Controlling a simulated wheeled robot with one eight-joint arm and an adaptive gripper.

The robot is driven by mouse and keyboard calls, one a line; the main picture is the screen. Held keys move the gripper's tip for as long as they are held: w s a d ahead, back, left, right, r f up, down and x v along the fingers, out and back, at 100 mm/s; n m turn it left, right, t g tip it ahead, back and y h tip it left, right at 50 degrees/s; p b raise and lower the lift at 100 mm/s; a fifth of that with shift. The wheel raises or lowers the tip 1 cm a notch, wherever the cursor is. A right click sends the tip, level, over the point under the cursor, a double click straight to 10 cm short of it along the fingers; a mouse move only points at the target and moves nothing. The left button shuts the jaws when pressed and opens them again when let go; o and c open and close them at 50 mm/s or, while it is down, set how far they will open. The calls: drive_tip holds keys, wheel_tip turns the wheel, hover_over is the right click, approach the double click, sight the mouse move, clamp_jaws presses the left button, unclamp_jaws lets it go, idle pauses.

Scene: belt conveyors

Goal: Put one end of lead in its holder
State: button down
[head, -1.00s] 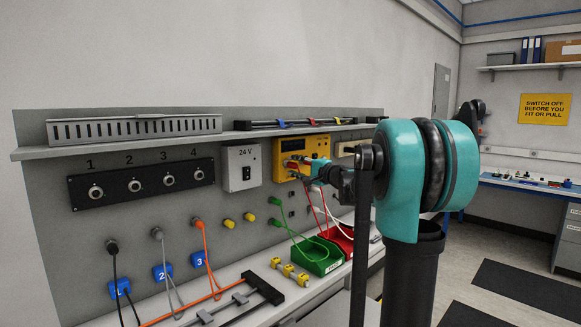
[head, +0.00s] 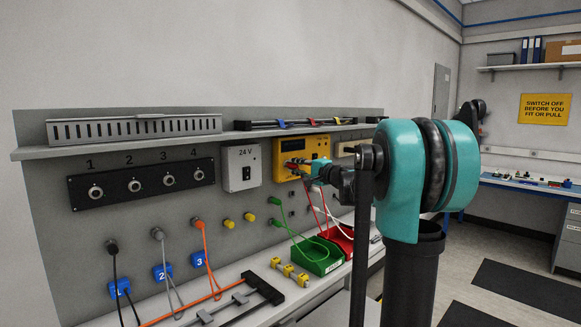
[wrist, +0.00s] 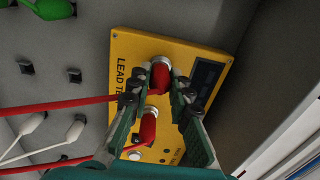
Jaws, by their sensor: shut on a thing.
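The yellow lead tester (head: 299,152) is on the back panel and fills the middle of the wrist view (wrist: 190,52). Two red plugs stand at its silver-ringed sockets, with red leads (wrist: 62,108) running off left. My gripper (wrist: 155,92) is shut on the upper red plug (wrist: 160,78), whose tip is at the socket ring. The lower red plug (wrist: 148,130) is just below, between the fingers' bases. Two dark square holders (wrist: 26,68) on the grey panel look empty.
A green plug (wrist: 52,8) and two white plugs (wrist: 74,130) sit left of the tester in the wrist view. Green (head: 323,268) and red trays stand on the bench below. A 24 V switch box (head: 241,168) is left of the tester.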

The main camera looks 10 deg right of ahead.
drive_tip(key=v, duration=0.5)
idle(0.9)
drive_tip(key=shift+f, duration=0.1)
